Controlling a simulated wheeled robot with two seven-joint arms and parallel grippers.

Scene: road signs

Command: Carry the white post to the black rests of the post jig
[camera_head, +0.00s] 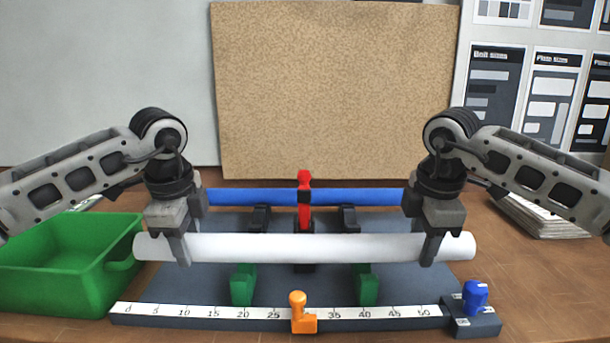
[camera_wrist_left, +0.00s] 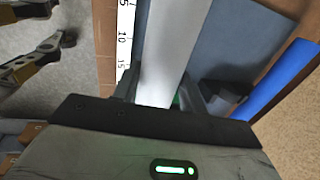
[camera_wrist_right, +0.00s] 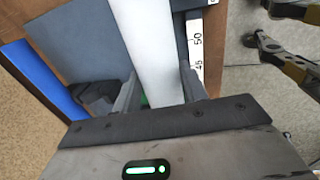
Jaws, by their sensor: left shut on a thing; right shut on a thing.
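The white post (camera_head: 310,247) lies level across the head view, in front of the blue bar, with both grippers on it near its ends. My left gripper (camera_head: 180,250) is shut on its left part, and my right gripper (camera_head: 432,248) is shut on its right part. The post also shows between the fingers in the left wrist view (camera_wrist_left: 170,50) and the right wrist view (camera_wrist_right: 145,45). Two black rests (camera_head: 261,218) (camera_head: 349,218) of the jig show behind the post, their lower parts hidden by it. Green supports (camera_head: 243,286) (camera_head: 368,287) stand below and in front of the post.
A blue bar (camera_head: 245,197) with a red clamp (camera_head: 304,190) runs behind the post. A ruler (camera_head: 220,312) with an orange stop (camera_head: 302,318) lies along the front. A green bin (camera_head: 55,290) stands left, a blue knob (camera_head: 475,296) front right, papers (camera_head: 545,218) at right.

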